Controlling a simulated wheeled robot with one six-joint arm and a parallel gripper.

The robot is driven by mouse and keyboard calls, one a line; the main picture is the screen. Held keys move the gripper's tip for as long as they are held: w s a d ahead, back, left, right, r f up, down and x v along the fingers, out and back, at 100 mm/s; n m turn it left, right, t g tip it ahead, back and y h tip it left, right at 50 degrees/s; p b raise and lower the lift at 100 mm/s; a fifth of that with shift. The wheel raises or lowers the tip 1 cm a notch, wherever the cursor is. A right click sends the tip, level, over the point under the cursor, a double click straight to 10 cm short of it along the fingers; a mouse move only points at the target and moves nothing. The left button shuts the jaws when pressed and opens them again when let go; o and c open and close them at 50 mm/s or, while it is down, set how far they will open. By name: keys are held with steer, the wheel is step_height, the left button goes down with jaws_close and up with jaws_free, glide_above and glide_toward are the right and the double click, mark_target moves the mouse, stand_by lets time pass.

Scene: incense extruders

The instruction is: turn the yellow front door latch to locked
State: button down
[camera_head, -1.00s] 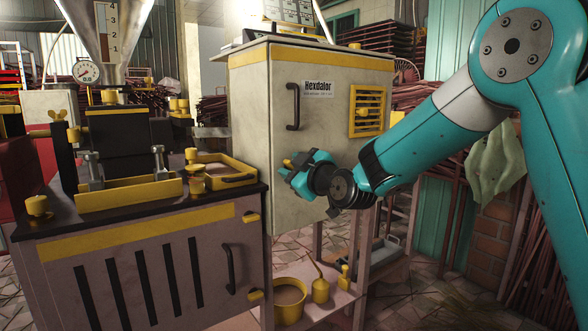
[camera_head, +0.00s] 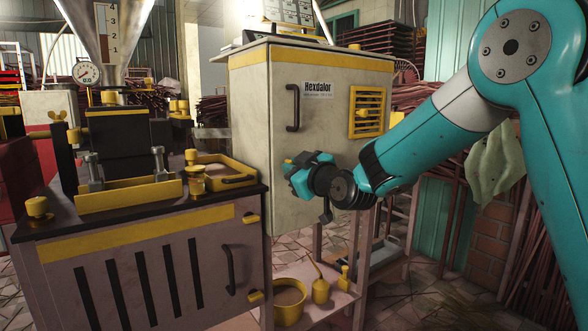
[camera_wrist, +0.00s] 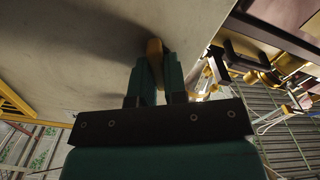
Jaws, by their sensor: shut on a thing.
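The yellow front door latch (camera_wrist: 154,47) sits on the pale cabinet door (camera_head: 318,130). In the wrist view my gripper (camera_wrist: 155,62) has its two teal fingers close on either side of the latch, shut on it. The latch's upper end shows between the fingertips, against the door; the rest is hidden. The head view does not clearly show the latch's angle.
The door carries a dark handle (camera_head: 293,107) and a yellow vent (camera_head: 367,110) above my gripper. A machine bench (camera_head: 150,262) with yellow trays stands close on the left. A low shelf (camera_head: 335,300) below holds a yellow pot (camera_head: 291,307) and an oil can (camera_head: 320,290).

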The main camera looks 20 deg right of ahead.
steer(key=shift+d+r+m+p, duration=0.1)
steer(key=shift+m+p, duration=0.5)
steer(key=shift+m, duration=1.7)
steer(key=shift+d+m+p, duration=0.1)
steer(key=shift+m+p, duration=0.5)
steer(key=shift+m, duration=1.7)
steer(key=c, duration=1.2)
jaws_free()
steer(key=shift+o, duration=0.2)
